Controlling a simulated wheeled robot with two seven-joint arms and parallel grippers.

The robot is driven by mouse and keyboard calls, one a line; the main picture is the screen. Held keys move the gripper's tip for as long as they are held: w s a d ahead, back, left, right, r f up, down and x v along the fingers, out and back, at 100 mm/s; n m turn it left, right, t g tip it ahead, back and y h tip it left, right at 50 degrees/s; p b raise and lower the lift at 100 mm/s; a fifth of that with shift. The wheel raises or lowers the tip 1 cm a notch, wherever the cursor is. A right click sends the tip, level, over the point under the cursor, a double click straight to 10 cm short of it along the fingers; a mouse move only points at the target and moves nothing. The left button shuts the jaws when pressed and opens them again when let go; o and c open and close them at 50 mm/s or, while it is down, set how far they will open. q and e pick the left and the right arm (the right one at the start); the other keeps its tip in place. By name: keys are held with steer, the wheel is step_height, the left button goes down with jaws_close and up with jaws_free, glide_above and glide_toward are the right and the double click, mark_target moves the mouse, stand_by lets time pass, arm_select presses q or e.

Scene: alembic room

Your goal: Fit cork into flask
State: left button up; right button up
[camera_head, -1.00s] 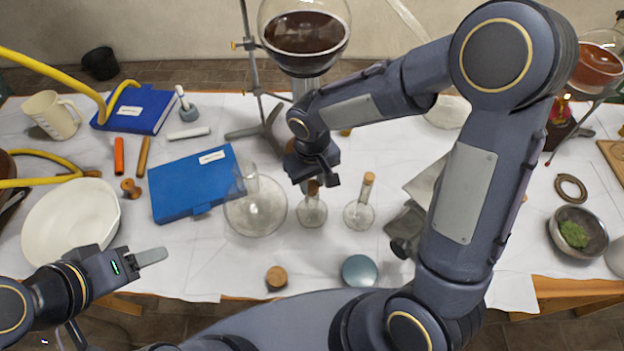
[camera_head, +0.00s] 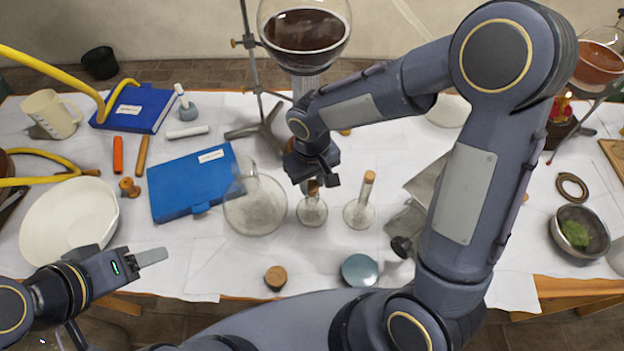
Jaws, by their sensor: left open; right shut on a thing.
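My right gripper (camera_head: 318,180) is shut on a brown cork (camera_head: 313,187) at the mouth of a small clear flask (camera_head: 312,212). The fingers partly hide the cork and the neck, so I cannot tell how deep the cork sits. To its right, another small flask (camera_head: 358,214) has a cork (camera_head: 369,177) in its neck. A larger clear flask (camera_head: 257,212) stands to the left, with no cork visible in it. A wide cork (camera_head: 275,277) rests near the front table edge. My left gripper (camera_head: 152,257) is open and empty beside the white bowl, at the front left.
A blue folder (camera_head: 188,185) lies left of the flasks, and a white bowl (camera_head: 65,228) stands farther left. A stand holds a round vessel of dark liquid (camera_head: 305,30) behind the flasks. A blue-grey disc (camera_head: 360,270) lies at the front. Crumpled cloth is right of the flasks.

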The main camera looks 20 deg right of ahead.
mark_target(312, 185)
steer(key=shift+f+b, duration=0.8)
steer(key=shift+b, duration=0.25)
stand_by(2.6)
steer(key=o, duration=1.4)
steer(key=shift+c, duration=0.2)
steer(key=shift+r, duration=0.1)
steer(key=shift+r+p, duration=2.6)
steer(key=shift+r, duration=0.85)
